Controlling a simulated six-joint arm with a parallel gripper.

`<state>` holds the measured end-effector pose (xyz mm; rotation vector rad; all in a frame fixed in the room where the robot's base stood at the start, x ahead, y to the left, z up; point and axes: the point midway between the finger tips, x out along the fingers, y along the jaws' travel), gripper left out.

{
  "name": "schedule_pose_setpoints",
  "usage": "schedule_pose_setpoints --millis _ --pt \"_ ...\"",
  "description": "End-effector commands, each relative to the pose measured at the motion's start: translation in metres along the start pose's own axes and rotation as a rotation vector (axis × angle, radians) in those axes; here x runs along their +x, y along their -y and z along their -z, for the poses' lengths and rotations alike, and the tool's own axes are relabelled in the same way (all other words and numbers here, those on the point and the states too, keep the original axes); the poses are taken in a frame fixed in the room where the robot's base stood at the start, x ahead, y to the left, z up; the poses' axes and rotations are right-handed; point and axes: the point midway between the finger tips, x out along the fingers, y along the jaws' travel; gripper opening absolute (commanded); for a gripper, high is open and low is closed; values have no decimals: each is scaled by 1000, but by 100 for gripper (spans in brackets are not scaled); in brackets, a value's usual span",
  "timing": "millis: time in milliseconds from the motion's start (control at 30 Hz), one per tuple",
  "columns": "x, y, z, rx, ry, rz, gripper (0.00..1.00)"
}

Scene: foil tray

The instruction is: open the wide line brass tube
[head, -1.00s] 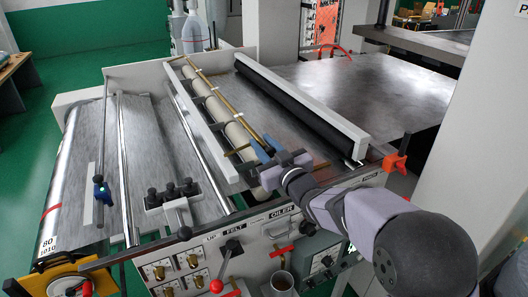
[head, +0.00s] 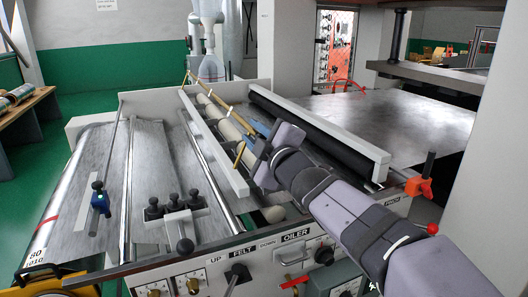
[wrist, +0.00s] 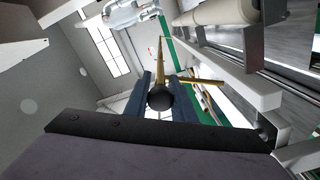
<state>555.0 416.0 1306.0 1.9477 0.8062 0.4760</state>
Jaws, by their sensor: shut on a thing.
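The long brass tube (head: 226,109) runs along the cream roller in the middle of the machine. A short brass bar (head: 239,154) stands out sideways near its near end. My gripper (head: 258,143) is at that near end, its blue fingers partly hidden behind my wrist. In the wrist view, my gripper (wrist: 166,98) has its blue fingers on either side of a black round knob (wrist: 160,97), shut on it. The brass tube (wrist: 161,55) stretches away behind the knob, with the brass side bar (wrist: 203,81) to the right.
The cream roller (head: 219,118) lies beside the tube. A white rail (head: 212,145) runs left of it, and a black roller (head: 310,130) with a white beam lies to the right. A black-knobbed clamp (head: 175,207) and a red-based lever (head: 420,186) stand nearer the front.

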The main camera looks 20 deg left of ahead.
Motion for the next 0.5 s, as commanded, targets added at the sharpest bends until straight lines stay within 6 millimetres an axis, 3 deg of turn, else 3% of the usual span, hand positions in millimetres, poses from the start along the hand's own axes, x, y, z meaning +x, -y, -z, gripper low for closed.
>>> schedule_pose_setpoints --millis 500 --pt "0 16 49 -459 -8 -5 0"
